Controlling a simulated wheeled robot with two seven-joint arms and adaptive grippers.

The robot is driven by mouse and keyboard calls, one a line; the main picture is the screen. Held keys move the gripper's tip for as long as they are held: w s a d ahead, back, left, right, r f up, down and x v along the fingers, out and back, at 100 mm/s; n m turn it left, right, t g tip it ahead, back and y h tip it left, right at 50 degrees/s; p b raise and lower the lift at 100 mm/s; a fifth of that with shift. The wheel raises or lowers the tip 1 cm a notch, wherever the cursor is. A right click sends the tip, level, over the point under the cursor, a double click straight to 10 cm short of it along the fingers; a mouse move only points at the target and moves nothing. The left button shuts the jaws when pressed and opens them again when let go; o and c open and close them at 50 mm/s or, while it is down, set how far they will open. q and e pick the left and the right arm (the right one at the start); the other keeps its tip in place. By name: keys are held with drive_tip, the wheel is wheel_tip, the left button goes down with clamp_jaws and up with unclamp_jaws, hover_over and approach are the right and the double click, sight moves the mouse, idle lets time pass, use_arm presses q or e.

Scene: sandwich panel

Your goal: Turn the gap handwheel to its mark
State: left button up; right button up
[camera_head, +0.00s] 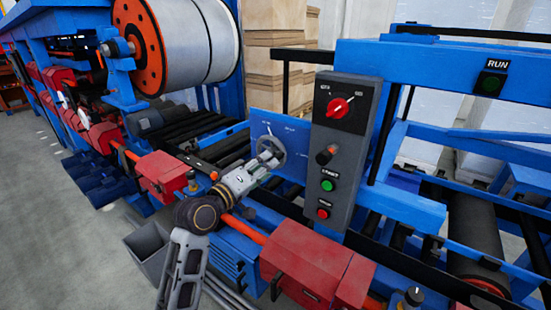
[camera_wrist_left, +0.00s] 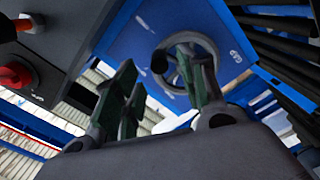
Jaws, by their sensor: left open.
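The gap handwheel (camera_head: 272,143) is a grey wheel on a blue plate (camera_head: 297,134) left of the grey control box. In the left wrist view the handwheel (camera_wrist_left: 208,45) shows a rim with spokes and a dark knob (camera_wrist_left: 159,62) at its left side. My left gripper (camera_head: 268,160) is in front of the handwheel and partly covers it. In the left wrist view its two dark green fingers (camera_wrist_left: 160,78) are spread apart, with the knob seen between them. I cannot tell whether a finger touches the wheel. The mark is too small to make out. My right gripper is out of view.
The grey control box (camera_head: 343,150) stands close to the right of the handwheel, with a red selector (camera_head: 337,107), a lever and green and red buttons. Red housings (camera_head: 305,262) line the front below. Black rollers (camera_head: 203,131) lie behind on the left.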

use_arm(q)
drive_tip(key=x, duration=0.5)
drive_tip(key=shift+p, duration=0.3)
drive_tip(key=shift+w+d, duration=0.3)
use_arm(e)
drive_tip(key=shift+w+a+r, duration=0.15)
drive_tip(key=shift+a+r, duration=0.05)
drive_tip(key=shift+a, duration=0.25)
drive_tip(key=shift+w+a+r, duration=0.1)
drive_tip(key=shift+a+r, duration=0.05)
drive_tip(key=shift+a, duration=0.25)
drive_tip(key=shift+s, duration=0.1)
use_arm(q)
clamp_jaws()
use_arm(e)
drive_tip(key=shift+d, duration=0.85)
